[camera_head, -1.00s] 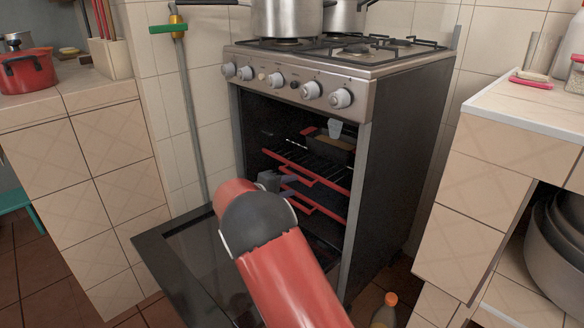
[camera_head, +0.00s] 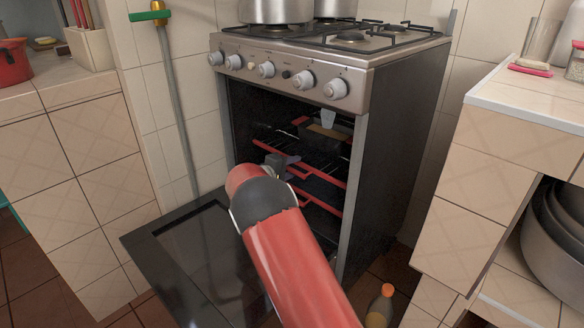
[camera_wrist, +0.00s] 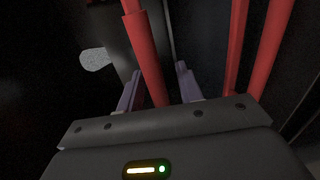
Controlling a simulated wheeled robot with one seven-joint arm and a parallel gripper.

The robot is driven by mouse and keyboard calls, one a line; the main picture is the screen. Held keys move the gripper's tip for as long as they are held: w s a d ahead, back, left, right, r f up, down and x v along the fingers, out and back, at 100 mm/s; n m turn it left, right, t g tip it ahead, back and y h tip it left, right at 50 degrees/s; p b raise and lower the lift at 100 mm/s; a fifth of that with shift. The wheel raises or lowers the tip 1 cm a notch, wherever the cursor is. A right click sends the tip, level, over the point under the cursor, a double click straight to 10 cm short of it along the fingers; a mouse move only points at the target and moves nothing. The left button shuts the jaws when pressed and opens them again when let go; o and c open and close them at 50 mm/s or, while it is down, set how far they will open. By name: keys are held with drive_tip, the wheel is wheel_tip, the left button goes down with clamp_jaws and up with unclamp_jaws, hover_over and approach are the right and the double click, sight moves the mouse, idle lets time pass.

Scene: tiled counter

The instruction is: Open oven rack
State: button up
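The oven (camera_head: 300,75) stands with its door (camera_head: 190,250) folded down and dark racks inside. The upper oven rack (camera_head: 322,178) has a red front edge with a protruding handle; a second red-edged rack (camera_head: 322,208) is below it. A dark tray (camera_head: 335,135) sits inside above the upper rack. My gripper (camera_head: 279,163) is at the upper rack's front, partly hidden by my red arm. In the wrist view its two fingers (camera_wrist: 158,88) are apart with a red bar (camera_wrist: 146,58) passing between them. A gap shows on the bar's right side; contact is unclear.
Pots (camera_head: 275,12) stand on the hob. A tiled counter (camera_head: 545,95) is close on the right, another (camera_head: 60,150) on the left. A green-handled pole (camera_head: 178,100) leans by the left wall. A bottle with an orange cap (camera_head: 380,305) stands on the floor at the right.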

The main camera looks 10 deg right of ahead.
drive_tip(key=shift+c, duration=0.4)
drive_tip(key=c, duration=0.7)
drive_tip(key=shift+f, duration=0.15)
clamp_jaws()
